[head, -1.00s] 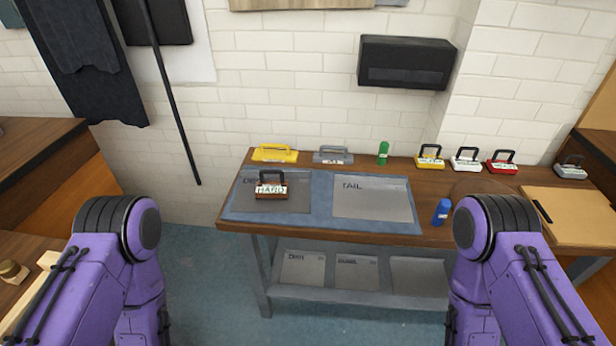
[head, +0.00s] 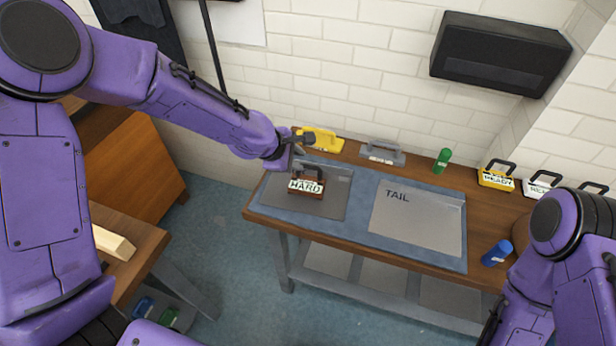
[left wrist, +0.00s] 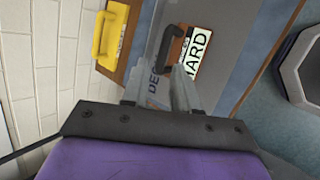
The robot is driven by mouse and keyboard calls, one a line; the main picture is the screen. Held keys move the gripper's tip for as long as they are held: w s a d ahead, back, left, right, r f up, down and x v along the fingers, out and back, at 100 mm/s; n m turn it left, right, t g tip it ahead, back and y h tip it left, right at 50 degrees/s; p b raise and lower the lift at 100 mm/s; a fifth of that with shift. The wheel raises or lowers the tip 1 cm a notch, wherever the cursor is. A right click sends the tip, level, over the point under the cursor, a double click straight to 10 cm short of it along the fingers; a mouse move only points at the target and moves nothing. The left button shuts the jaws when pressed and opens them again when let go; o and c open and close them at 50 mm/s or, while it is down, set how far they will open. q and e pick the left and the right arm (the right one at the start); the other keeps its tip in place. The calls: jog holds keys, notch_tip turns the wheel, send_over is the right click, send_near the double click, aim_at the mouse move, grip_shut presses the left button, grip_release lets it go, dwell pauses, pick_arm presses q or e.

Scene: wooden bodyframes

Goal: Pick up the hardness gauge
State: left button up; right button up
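The hardness gauge is a brown block with a dark handle and a white label reading HARD (head: 306,187). It stands on the left grey plate of the bench and also shows in the left wrist view (left wrist: 194,52). My left gripper (head: 301,158) is above and just behind the gauge, close to its handle. In the left wrist view its two fingers (left wrist: 160,88) are apart, with the plate's lettering visible between them. The handle appears just beyond the fingertips, and I see no grip on it. My right arm is at the right, but its gripper is not visible.
A yellow handled piece (head: 322,139) and a grey one (head: 382,152) lie along the bench's back edge. A green bottle (head: 442,160) stands beside them, and a blue one (head: 497,252) at the right. The TAIL plate (head: 418,222) is empty. Labelled blocks (head: 496,176) line the back right.

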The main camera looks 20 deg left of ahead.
aim_at(307, 166)
pick_arm(q)
jog(key=p+x, duration=0.1)
jog(key=x, duration=0.7)
jog(key=shift+s+f, duration=0.1)
jog(key=shift+s, duration=0.2)
grip_shut()
